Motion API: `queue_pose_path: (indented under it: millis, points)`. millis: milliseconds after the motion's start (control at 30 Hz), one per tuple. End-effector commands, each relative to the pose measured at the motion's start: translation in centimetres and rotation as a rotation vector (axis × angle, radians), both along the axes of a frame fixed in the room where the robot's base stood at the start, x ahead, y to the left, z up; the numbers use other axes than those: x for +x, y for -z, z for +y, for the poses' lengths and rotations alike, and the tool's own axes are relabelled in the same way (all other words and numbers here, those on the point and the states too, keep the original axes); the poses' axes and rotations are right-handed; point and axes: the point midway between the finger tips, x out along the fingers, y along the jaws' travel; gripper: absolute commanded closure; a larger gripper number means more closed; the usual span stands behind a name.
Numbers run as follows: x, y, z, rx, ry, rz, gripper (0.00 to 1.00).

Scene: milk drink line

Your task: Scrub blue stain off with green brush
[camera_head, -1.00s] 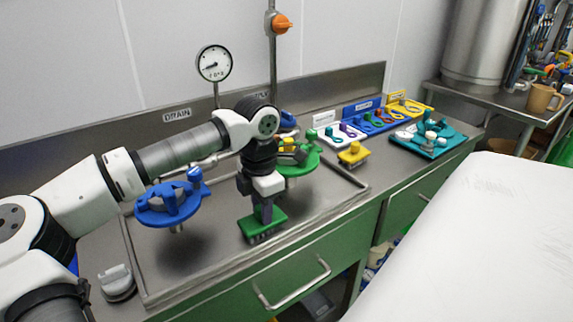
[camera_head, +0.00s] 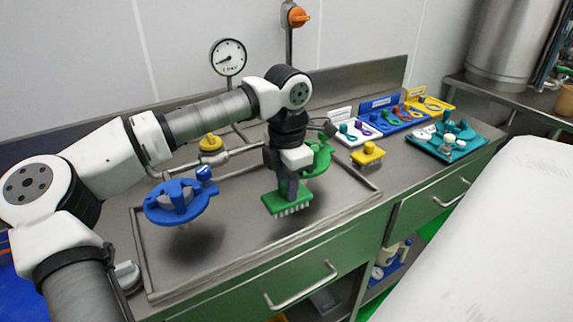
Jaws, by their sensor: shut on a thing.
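My gripper (camera_head: 287,190) is shut on the green brush (camera_head: 287,199). The brush has a flat green block with pale bristles pointing down. It hangs over the front right part of the steel basin top, and a gap below the bristles seems to show. I cannot make out a blue stain; the arm and the fixtures may hide part of the surface. A blue round fixture (camera_head: 182,203) stands on the left of the basin top. A green fixture (camera_head: 318,158) stands just behind the brush, partly hidden by my gripper.
A yellow brush (camera_head: 368,153) lies on the counter to the right. White, blue (camera_head: 392,119) and yellow trays stand behind it, and a teal tray (camera_head: 465,136) is further right. A gauge (camera_head: 228,57) and a pipe rise at the back. The basin's front middle is clear.

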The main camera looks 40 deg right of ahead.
Motion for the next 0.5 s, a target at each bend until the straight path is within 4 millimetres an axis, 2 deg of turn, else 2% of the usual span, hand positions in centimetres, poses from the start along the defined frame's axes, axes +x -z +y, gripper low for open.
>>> queue_pose_path:
  millis: [33,200,500]
  points:
    - [-0.1,-0.8,0.0,0.0,0.0,-0.001,0.96]
    - [-0.3,-2.3,0.1,0.0,0.0,-0.001,0.96]
    - [-0.4,-2.8,0.1,0.0,0.0,0.0,0.96]
